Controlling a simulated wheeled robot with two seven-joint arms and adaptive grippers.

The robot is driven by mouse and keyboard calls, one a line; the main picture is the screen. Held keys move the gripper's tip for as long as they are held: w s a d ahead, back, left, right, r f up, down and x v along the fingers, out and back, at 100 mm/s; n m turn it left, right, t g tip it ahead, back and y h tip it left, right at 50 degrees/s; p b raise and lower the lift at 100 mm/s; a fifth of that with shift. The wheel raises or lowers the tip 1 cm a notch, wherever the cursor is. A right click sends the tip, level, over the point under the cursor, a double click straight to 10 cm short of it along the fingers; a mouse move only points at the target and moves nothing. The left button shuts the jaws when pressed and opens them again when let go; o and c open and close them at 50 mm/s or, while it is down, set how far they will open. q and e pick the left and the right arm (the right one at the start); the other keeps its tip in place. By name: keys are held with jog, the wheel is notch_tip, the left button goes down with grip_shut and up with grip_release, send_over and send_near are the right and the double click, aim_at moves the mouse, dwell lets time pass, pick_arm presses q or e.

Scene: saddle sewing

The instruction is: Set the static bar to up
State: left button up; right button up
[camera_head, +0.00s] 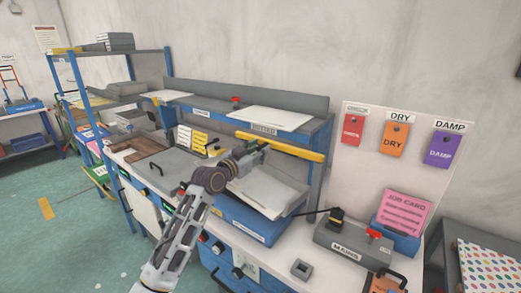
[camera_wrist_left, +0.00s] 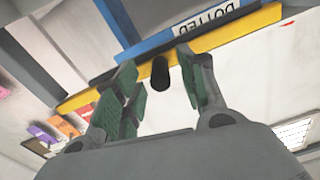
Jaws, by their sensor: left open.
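The static bar looks to be the long yellow bar (camera_head: 292,149) under the front edge of the blue-edged shelf, above a grey-topped blue machine (camera_head: 255,219). In the left wrist view the yellow bar (camera_wrist_left: 235,30) runs across the picture with a short black knob (camera_wrist_left: 161,73) on it. My left gripper (camera_head: 262,150) is at the left part of the bar. It is open; in the left wrist view its green-padded fingers (camera_wrist_left: 160,92) stand on either side of the knob, with gaps showing. Whether it touches the bar is unclear. My right gripper is not in view.
The shelf (camera_head: 310,132) with white sheets hangs over the machine. A grey box with a red knob (camera_head: 350,244) and a pink job card (camera_head: 404,211) stand to the right. Red, orange and purple tags hang on the wall.

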pick_arm(q)
jog(key=shift+x, duration=0.8)
grip_shut()
jog(key=shift+r, duration=0.15)
